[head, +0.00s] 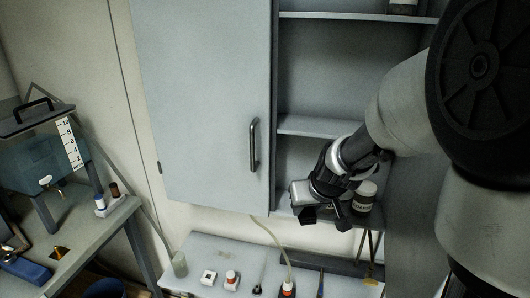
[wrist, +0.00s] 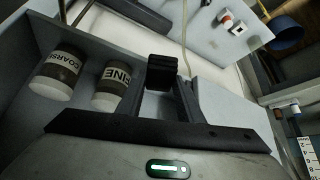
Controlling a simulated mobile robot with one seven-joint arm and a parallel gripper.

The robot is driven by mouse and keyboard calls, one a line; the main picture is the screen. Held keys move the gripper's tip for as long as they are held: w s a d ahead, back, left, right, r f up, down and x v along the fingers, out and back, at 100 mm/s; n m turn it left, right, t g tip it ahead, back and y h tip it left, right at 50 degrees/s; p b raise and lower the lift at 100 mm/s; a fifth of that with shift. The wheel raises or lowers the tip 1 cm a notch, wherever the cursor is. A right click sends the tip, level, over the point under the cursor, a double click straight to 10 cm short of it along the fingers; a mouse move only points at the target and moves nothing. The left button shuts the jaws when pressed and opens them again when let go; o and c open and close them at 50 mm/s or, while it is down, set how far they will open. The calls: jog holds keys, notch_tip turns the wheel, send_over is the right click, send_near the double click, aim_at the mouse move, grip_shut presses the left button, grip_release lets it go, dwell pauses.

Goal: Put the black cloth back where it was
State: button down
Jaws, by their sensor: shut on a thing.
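My gripper (head: 326,214) hangs in front of the open right side of the wall cabinet, by its bottom shelf. In the wrist view a small black bundle (wrist: 162,70) sits at the fingertips; I take it to be the black cloth, with its folds not clear. My gripper is shut on it and holds it up, just beside two labelled jars. In the head view the cloth cannot be told apart from the dark fingers.
A COARSE jar (wrist: 55,75) and a second labelled jar (wrist: 112,87) stand on the cabinet's bottom shelf. The cabinet door (head: 205,105) covers the left side. Below is a pale bench (head: 205,252) with small bottles. A tank (head: 40,155) stands at the left.

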jog(key=w, duration=0.7)
jog(key=w+p, duration=0.1)
jog(key=w, duration=0.2)
jog(key=shift+w+a, duration=0.15)
jog(key=shift+a, duration=0.25)
jog(key=shift+f, duration=1.75)
jog(key=shift+f+b, duration=0.15)
jog(key=shift+b, duration=0.15)
jog(key=c, duration=1.2)
grip_release()
